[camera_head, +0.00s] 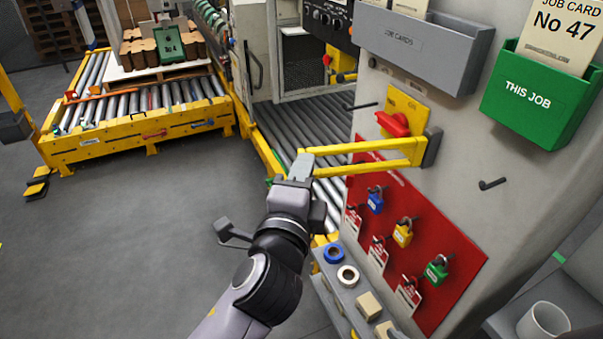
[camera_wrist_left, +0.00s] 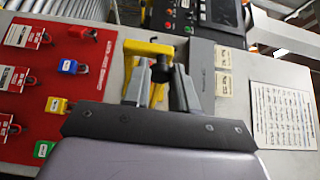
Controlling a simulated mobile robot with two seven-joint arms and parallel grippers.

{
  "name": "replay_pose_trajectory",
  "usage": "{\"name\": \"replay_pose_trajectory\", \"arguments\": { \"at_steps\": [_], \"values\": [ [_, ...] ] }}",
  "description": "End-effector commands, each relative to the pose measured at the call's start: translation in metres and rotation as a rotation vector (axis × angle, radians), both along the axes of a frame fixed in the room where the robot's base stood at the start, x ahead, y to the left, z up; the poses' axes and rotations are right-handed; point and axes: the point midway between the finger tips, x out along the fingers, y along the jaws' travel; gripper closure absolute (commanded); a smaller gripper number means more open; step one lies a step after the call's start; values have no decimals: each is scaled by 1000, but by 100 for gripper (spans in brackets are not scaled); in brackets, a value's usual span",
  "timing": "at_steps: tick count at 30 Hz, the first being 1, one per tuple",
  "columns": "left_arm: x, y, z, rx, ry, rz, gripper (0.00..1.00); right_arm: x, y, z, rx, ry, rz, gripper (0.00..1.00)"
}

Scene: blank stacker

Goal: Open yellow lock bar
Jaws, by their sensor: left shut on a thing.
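The yellow lock bar (camera_head: 375,148) is a U-shaped loop. Its right end meets a dark bracket (camera_head: 434,147) on the grey machine panel, and it sticks out leftward from there. My left gripper (camera_head: 302,168) is shut on the bar's free left end, with its fingers partly hiding it. In the left wrist view, part of the bar (camera_wrist_left: 150,48) shows beyond and between the fingers (camera_wrist_left: 160,88). A red rotary switch (camera_head: 393,124) on a yellow plate sits behind the bar. My right gripper is not in view.
Below the bar is a red board (camera_head: 437,238) with blue, yellow and green padlocks and tags. A grey job-card holder (camera_head: 425,50) and a green box (camera_head: 535,108) project above. A shelf (camera_head: 340,300) holds tape rolls. A roller conveyor (camera_head: 315,120) runs behind the bar.

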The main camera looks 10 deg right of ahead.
Motion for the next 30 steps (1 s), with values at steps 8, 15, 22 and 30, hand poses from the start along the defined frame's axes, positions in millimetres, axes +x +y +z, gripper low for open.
{"name": "replay_pose_trajectory", "arguments": {
  "at_steps": [8,15,22,30],
  "values": [
    [0,0,0,-1,0,0,100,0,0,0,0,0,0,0],
    [0,0,0,-1,0,0,54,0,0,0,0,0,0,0],
    [0,0,0,-1,0,0,48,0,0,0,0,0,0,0],
    [-11,5,-1,0,1,-1,48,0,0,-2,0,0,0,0]
  ]
}}
